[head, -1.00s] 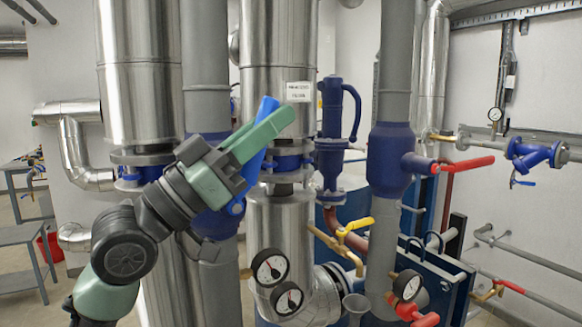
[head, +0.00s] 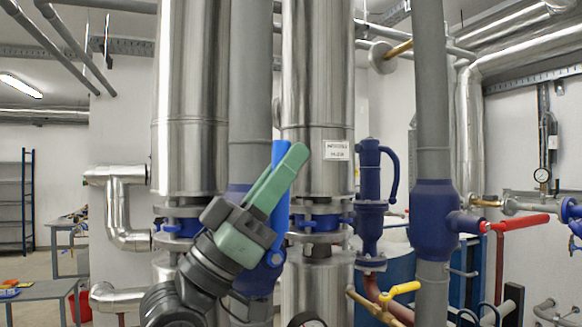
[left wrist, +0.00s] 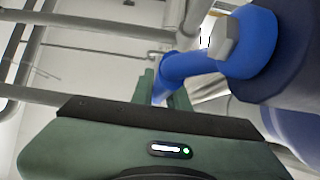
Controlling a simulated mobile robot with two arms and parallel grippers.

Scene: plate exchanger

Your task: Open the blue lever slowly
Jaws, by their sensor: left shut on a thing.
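The blue lever (head: 281,215) stands nearly upright in the head view, in front of the pipes left of the middle. Its lower end meets a blue pivot (head: 274,259) on the dark blue valve body of the grey pipe. My left gripper (head: 277,183) is shut on the lever, its green fingers alongside the upper part. In the left wrist view the lever (left wrist: 190,66) runs from between the fingers to a round blue hub (left wrist: 250,42) with a grey bolt head. The fingers hide part of the lever. My right gripper is not in view.
Large silver pipes (head: 190,100) and a grey pipe (head: 250,90) stand close behind the gripper. To the right are a yellow valve handle (head: 402,289) and a red one (head: 518,223). A grey table (head: 40,291) stands at the lower left.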

